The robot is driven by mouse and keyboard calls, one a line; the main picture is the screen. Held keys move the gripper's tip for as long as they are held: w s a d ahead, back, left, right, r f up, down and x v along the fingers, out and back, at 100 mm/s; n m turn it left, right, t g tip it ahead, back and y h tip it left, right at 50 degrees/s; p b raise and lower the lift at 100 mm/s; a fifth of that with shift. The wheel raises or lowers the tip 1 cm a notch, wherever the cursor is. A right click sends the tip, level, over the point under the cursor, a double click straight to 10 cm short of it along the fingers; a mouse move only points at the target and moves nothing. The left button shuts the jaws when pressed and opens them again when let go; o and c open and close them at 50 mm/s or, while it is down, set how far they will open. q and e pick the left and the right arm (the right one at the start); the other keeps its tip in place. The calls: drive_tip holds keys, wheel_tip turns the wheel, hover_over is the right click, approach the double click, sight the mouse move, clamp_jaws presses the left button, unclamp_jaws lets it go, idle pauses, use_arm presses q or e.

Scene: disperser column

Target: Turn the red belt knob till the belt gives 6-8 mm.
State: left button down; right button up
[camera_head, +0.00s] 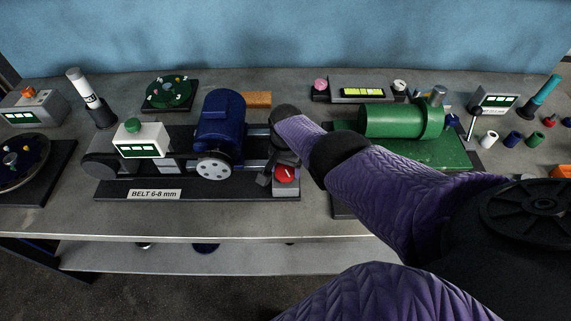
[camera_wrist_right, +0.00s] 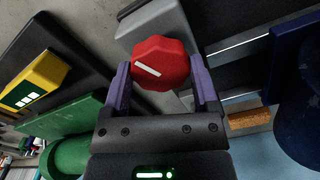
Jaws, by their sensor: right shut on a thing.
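The red knob (camera_head: 285,174) sits on a grey block at the right end of the belt rig's dark base (camera_head: 240,190). It also shows in the right wrist view (camera_wrist_right: 162,60), with a slanted white mark on its face. My right gripper (camera_wrist_right: 162,82) is shut on the knob, one purple finger on each side. In the head view my right gripper (camera_head: 272,168) partly hides the knob. A blue motor (camera_head: 220,120) with a pale pulley (camera_head: 215,166) stands left of it. A white box with a green display (camera_head: 140,140) stands on the rig; its reading is too small to tell. My left gripper is not in view.
A label reading "BELT 6-8 mm" (camera_head: 154,194) is on the rig's front. A green machine (camera_head: 400,122) stands to the right, behind my right arm. Small cylinders and a teal-topped tool (camera_head: 541,95) stand at the far right. The bench front edge is clear at left.

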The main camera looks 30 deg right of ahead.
sight(286, 169)
drive_tip(key=shift+w+r+m, duration=0.1)
drive_tip(key=shift+m, duration=1.1)
drive_tip(key=o, duration=1.1)
wheel_tip(286, 169, up, 10)
drive_tip(key=p, duration=0.9)
